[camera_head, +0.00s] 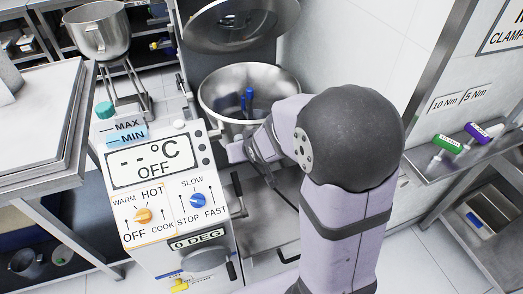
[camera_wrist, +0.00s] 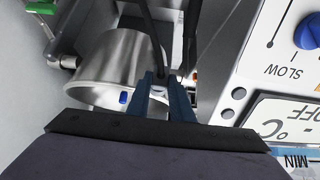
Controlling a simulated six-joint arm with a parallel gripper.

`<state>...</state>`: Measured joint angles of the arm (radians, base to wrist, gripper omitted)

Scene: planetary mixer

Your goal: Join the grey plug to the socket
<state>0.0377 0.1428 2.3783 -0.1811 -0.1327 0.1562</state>
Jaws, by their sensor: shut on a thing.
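In the wrist view my gripper (camera_wrist: 162,78) has its two blue fingers shut on the small grey plug (camera_wrist: 158,91), of which only a light grey bit shows between them. A dark cable (camera_wrist: 151,35) runs up in the picture from near the fingertips. The fingers are beside the steel bowl (camera_wrist: 115,68), close to the mixer body. In the head view my arm hides most of the gripper and the plug, to the right of the control panel (camera_head: 160,180). I cannot make out the socket; it may be hidden behind the fingers or the arm.
The mixer bowl (camera_head: 250,85) stands behind my gripper with its lid (camera_head: 240,25) raised. A lever (camera_head: 238,193) sticks out at the panel's right side. A wall shelf (camera_head: 450,165) with green and purple handled tools is at right. A steel table (camera_head: 35,120) is at left.

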